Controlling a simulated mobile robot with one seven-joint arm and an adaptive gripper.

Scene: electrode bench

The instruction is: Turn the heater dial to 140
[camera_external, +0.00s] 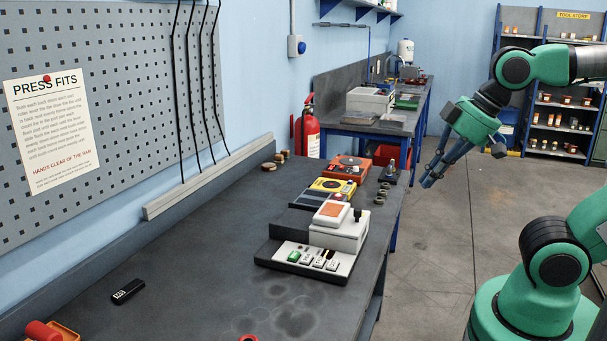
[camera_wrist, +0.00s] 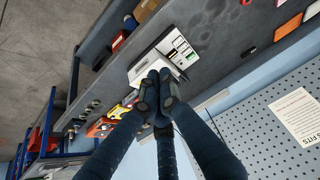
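My gripper (camera_external: 428,184) hangs in the air to the right of the bench, fingers pointing down. In the wrist view my gripper (camera_wrist: 157,92) shows dark fingers whose tips come together, with nothing seen between them. No dial marked 140 can be read in either view, and I cannot tell which device is the heater. An orange device (camera_external: 346,167) with dark round parts on top sits toward the far end of the bench; in the wrist view an orange device (camera_wrist: 98,129) is partly behind the fingers. A white device (camera_external: 339,228) with an orange top panel and a row of buttons stands nearer.
A yellow device (camera_external: 331,187) lies between the white and orange ones. Small ring-like parts (camera_external: 380,195) line the bench's right edge. A black labelled block (camera_external: 128,291) lies on the near bench. A second bench (camera_external: 345,124) stands behind. Open floor lies right of the bench.

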